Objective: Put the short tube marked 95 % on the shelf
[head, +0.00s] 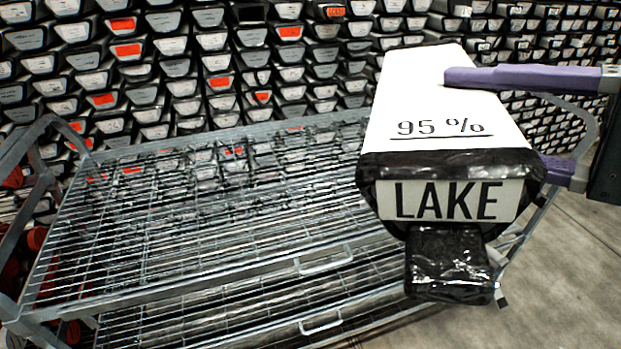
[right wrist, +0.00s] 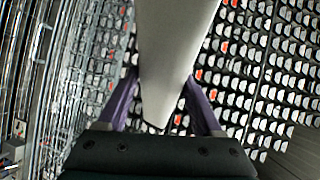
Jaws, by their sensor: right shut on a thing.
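The short tube marked 95 % (head: 425,100) is a white box-like liner with black wrapped ends, a LAKE label on its near end and a black flap hanging below. It is in the right half of the head view, in front of the right end of the wire shelf (head: 150,262). My right gripper (head: 460,120) comes in from the right with purple fingers and is shut on the tube. In the right wrist view the tube (right wrist: 175,50) runs between the two purple fingers. The far end of the tube's underside is hidden. My left gripper is not in view.
The wire cart has an empty upper shelf and a lower shelf with metal handles (head: 325,261). Racks of stacked liner ends (head: 180,68) fill the background. Red round things (head: 36,238) are at the left edge. Bare concrete floor (head: 570,270) lies to the right.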

